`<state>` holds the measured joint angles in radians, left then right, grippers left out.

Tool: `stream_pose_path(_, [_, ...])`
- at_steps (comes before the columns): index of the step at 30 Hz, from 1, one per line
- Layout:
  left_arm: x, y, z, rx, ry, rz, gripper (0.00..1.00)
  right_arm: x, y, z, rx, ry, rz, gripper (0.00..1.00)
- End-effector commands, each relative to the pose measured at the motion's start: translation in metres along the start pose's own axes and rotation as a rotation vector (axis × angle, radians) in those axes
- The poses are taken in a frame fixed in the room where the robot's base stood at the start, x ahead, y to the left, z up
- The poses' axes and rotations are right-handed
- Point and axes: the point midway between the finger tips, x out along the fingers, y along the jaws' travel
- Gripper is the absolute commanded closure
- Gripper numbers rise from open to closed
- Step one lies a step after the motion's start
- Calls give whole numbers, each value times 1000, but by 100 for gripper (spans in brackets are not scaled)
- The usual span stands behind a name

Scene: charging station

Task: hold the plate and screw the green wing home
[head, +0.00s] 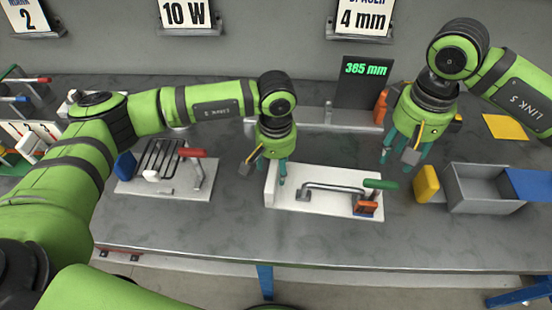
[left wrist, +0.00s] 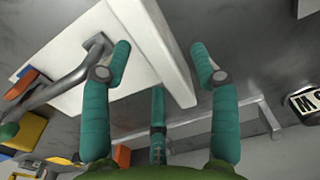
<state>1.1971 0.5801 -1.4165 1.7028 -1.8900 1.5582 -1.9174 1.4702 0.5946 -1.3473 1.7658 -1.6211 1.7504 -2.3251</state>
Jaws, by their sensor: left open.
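The white plate (head: 325,202) lies on the grey bench at centre. It carries a bent grey bar and an orange block (head: 365,206). The green wing (head: 380,184) sticks out near the plate's right end. My left gripper (head: 268,172) is open above the plate's left end. In the left wrist view, the plate's raised white edge (left wrist: 160,45) runs between my open left fingertips (left wrist: 160,62), with nothing gripped; contact cannot be told. The grey bar (left wrist: 55,85) is beside one finger. My right gripper (head: 402,155) hangs open and empty, behind and right of the green wing.
A second white plate (head: 190,188) with a red handle stands at left. A grey bin (head: 485,190) with yellow and blue sides stands at right. The bench front is clear.

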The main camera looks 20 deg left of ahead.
Motion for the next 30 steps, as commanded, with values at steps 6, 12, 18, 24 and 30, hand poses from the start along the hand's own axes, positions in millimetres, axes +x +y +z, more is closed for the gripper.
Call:
stream_pose_path(6, [33, 0, 1, -2, -5, 1, 39, 0, 0, 0, 0, 0, 0, 61])
stream_pose_path(12, [48, 1, 1, -1, -4, 3, 39, 0, 0, 0, 0, 0, 0, 61])
stream_pose_path(18, [50, 1, 1, -1, -3, 3, 39, 0, 0, 0, 0, 0, 0, 61])
stream_pose_path(24, [50, 0, 1, -2, -3, 3, 83, 0, 0, 0, 0, 0, 0, 61])
stream_pose_path(30, [50, 0, 1, -3, -4, 2, 100, 0, 0, 0, 0, 0, 0, 61])
